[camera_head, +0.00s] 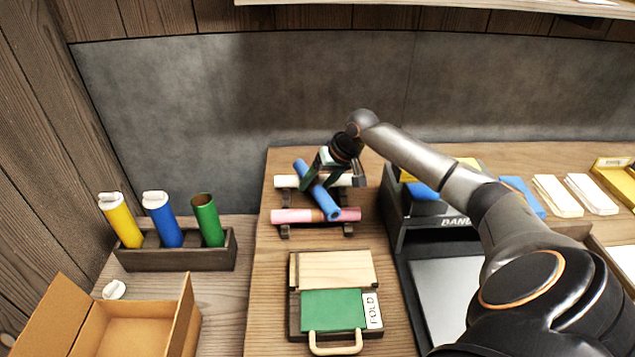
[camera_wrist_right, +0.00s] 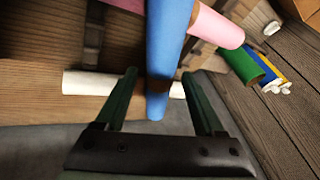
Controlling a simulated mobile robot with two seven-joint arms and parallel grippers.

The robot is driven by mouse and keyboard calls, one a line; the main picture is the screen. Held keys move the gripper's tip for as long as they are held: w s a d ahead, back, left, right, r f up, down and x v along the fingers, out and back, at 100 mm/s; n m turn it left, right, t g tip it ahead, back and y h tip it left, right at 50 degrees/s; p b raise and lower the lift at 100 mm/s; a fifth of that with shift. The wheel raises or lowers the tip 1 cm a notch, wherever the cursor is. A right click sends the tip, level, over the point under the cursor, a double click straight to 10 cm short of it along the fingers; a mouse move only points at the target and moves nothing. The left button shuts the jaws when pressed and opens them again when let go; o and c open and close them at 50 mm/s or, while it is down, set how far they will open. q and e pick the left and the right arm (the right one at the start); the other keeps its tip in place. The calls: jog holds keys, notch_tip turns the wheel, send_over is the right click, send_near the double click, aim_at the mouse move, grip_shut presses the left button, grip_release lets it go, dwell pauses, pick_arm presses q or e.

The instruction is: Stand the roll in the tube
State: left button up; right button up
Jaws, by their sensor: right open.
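A blue roll (camera_head: 325,200) lies at a slant across a pink roll (camera_head: 345,214) and a white roll (camera_head: 285,181) on a dark rack. My right gripper (camera_head: 322,172) is over the blue roll's far part. In the right wrist view the open jaws of the gripper (camera_wrist_right: 160,73) stand on either side of the blue roll (camera_wrist_right: 166,40), with a gap visible at each finger. An open green tube (camera_head: 207,222) stands upright, slightly tilted, in a dark wooden holder (camera_head: 180,260). A capped blue tube (camera_head: 164,222) and a capped yellow tube (camera_head: 122,222) stand beside it. My left gripper is out of view.
A loose white cap (camera_head: 114,290) lies between the holder and an open cardboard box (camera_head: 130,325). A green-and-wood folding board (camera_head: 335,270) lies in front of the rack. A dark banding machine (camera_head: 440,235) stands right of the rack, under my right arm. A grey wall panel is behind.

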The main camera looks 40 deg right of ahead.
jog(key=shift+r, duration=0.2)
jog(key=v, duration=1.2)
jog(key=shift+s, duration=0.1)
